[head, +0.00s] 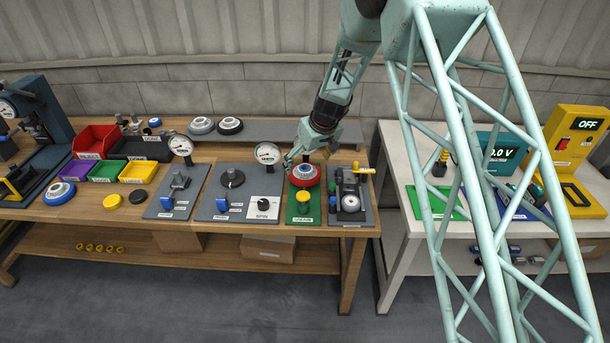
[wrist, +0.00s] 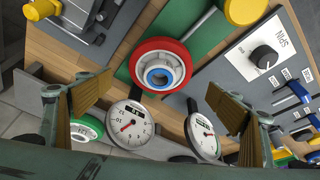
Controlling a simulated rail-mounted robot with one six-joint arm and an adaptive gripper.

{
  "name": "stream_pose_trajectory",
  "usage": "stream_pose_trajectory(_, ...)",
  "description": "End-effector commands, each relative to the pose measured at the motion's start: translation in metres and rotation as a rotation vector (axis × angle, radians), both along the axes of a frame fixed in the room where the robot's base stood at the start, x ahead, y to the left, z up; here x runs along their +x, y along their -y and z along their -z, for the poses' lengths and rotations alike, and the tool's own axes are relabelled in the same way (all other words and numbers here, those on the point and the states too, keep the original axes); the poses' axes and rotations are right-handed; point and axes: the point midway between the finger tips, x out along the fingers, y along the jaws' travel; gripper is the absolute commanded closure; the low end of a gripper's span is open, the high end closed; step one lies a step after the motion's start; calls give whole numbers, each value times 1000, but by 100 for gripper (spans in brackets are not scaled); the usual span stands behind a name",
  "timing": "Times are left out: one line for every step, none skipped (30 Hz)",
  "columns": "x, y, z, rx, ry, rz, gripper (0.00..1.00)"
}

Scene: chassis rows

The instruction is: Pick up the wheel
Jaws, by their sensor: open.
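A red-rimmed wheel (head: 305,176) with a white hub sits on a green plate (head: 290,212) near the right end of the wooden bench. It also shows in the wrist view (wrist: 160,66), with a blue ring at its centre. My gripper (head: 291,161) is just above and to the left of this wheel in the head view. In the wrist view my gripper (wrist: 160,103) is open, its two fingers wide apart with nothing held. The wheel lies beyond the fingertips, not between them. A blue-rimmed wheel (head: 59,193) lies at the bench's left.
Two gauges (wrist: 130,125) (wrist: 204,136) stand close to the fingers. A grey panel with a SPIN knob (head: 264,206) is left of the green plate, and a dark device (head: 351,201) is right. Two more wheels (head: 201,125) (head: 230,126) sit on the rear shelf.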

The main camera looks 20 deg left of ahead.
Motion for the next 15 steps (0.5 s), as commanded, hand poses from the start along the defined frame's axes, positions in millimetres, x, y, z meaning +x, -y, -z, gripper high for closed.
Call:
stream_pose_trajectory(0, 0, 0, 0, 0, 0, 14)
stream_pose_trajectory(0, 0, 0, 0, 0, 0, 14)
stream_pose_trajectory(0, 0, 0, 0, 0, 0, 14)
stream_pose_trajectory(0, 0, 0, 0, 0, 0, 14)
stream_pose_trajectory(0, 0, 0, 0, 0, 0, 14)
stream_pose_trajectory(0, 0, 0, 0, 0, 0, 14)
stream_pose_trajectory(0, 0, 1, 0, 0, 0, 14)
stream_pose_trajectory(0, 0, 2, 0, 0, 0, 14)
stream_pose_trajectory(1, -1, 3, 0, 0, 0, 14)
stream_pose_trajectory(1, -1, 4, -1, -1, 0, 14)
stream_pose_trajectory(1, -2, 6, -1, -1, 0, 14)
stream_pose_trajectory(2, -2, 8, -1, -1, 0, 14)
stream_pose_trajectory(3, -3, 10, -1, -1, 0, 14)
stream_pose_trajectory(3, -4, 12, 0, -1, 0, 14)
stream_pose_trajectory(4, -5, 15, 0, -1, 0, 14)
